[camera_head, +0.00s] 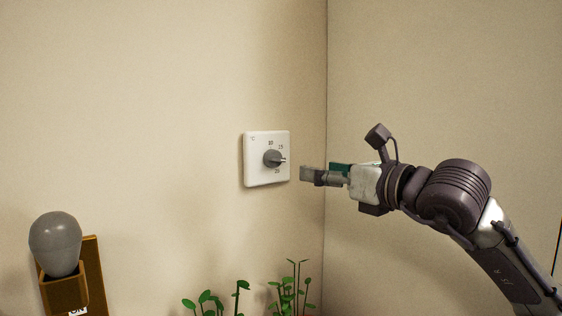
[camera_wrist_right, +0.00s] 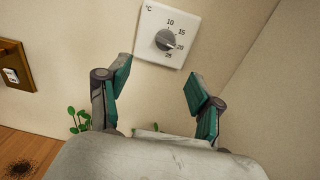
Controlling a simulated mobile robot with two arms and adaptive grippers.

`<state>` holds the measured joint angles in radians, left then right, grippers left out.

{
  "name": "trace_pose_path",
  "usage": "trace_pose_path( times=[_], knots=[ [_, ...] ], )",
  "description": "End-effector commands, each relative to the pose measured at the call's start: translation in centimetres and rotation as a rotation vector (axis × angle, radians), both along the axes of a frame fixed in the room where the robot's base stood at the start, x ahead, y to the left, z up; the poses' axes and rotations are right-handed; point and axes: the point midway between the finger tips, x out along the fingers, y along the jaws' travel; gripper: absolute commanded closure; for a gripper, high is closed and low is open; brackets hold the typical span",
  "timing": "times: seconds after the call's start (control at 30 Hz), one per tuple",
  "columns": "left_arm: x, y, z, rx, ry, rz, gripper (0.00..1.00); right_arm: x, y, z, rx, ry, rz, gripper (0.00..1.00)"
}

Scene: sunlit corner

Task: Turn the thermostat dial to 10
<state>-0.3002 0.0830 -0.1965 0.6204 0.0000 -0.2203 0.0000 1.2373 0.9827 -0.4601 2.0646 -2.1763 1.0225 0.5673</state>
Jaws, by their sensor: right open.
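The white thermostat (camera_head: 266,183) is on the left wall near the corner, with its grey dial (camera_head: 274,158) in the middle. In the wrist view the thermostat (camera_wrist_right: 148,22) shows 10, 15, 20 and 25 around the dial (camera_wrist_right: 165,39). The pointer faces right, roughly toward 20. My right gripper (camera_head: 311,174) is just right of the thermostat, apart from it. In the wrist view my right gripper (camera_wrist_right: 158,82) has its fingers spread with nothing between them, and the dial lies beyond the fingertips. My left gripper is not in view.
A grey bulb-shaped thing (camera_head: 55,243) sits in a wooden holder (camera_head: 94,275) at lower left. Green plants (camera_head: 291,292) stand below the thermostat. The right wall (camera_head: 440,80) meets the left wall close beside my gripper. The wall around the thermostat is clear.

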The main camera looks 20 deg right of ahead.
Motion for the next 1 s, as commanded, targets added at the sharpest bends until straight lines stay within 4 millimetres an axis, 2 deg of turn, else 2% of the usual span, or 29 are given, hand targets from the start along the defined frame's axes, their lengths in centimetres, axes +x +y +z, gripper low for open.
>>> trace_pose_path(
  times=[0.07, 0.17, 0.5, 0.7, 1.0],
  knots=[
    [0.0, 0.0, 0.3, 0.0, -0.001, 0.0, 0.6, 0.4, -0.6, 0.5, -0.008, -0.001, -0.03, 0.35],
    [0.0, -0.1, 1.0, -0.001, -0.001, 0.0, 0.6, 1.5, -0.3, 0.7, -0.009, 0.001, -0.033, 0.35],
    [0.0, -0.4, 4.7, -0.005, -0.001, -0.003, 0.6, 8.1, 2.3, 0.8, -0.01, 0.002, -0.029, 0.35],
    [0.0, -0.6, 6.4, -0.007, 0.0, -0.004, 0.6, 11.3, 3.4, 0.8, -0.009, 0.0, -0.029, 0.35],
    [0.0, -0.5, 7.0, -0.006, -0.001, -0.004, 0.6, 13.0, 4.0, 0.4, -0.01, -0.001, -0.03, 0.35]
  ],
)
